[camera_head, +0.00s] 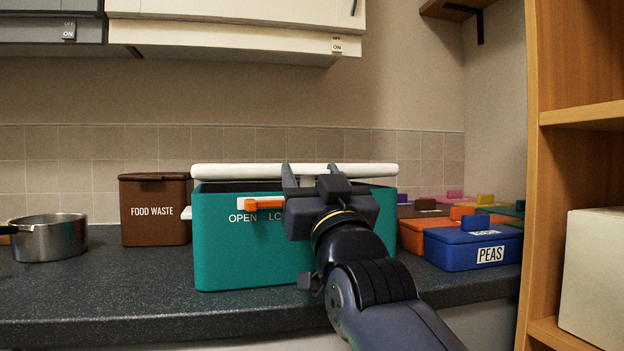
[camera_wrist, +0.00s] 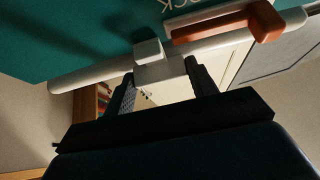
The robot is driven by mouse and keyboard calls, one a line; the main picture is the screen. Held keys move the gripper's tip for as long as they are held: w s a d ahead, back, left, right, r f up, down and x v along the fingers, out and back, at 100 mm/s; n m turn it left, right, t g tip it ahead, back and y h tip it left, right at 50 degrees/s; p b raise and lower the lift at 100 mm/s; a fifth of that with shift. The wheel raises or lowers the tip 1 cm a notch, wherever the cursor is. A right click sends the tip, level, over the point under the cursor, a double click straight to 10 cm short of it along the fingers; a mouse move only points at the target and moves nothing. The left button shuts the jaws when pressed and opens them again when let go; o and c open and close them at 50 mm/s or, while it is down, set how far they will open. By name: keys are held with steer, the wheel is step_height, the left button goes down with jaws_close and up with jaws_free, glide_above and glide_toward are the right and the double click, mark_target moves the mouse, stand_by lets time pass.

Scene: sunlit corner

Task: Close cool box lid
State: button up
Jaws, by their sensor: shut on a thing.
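The teal cool box (camera_head: 230,255) stands on the counter in the head view. Its white lid (camera_head: 240,171) shows nearly edge-on above the body, with a dark gap under it. An orange lever (camera_head: 265,202) sits at the front beside the letters OPEN and LO, and it also shows in the wrist view (camera_wrist: 228,26). My gripper (camera_head: 312,180) is at the front of the box, fingers up by the lid. In the wrist view my gripper (camera_wrist: 160,85) is shut on a white tab (camera_wrist: 150,52) at the lid's white edge. The arm hides the box's right front.
A brown food waste bin (camera_head: 155,222) stands left of the box, with a metal pan (camera_head: 50,238) farther left. Several coloured boxes, including a blue one marked PEAS (camera_head: 460,250), stand to the right. A wooden shelf (camera_head: 545,190) bounds the right side; cabinets (camera_head: 230,35) hang above.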

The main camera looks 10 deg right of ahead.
steer(key=shift+f, duration=0.1)
stand_by(0.3)
steer(key=o, duration=1.4)
step_height(320, 180, up, 10)
steer(key=p, duration=0.5)
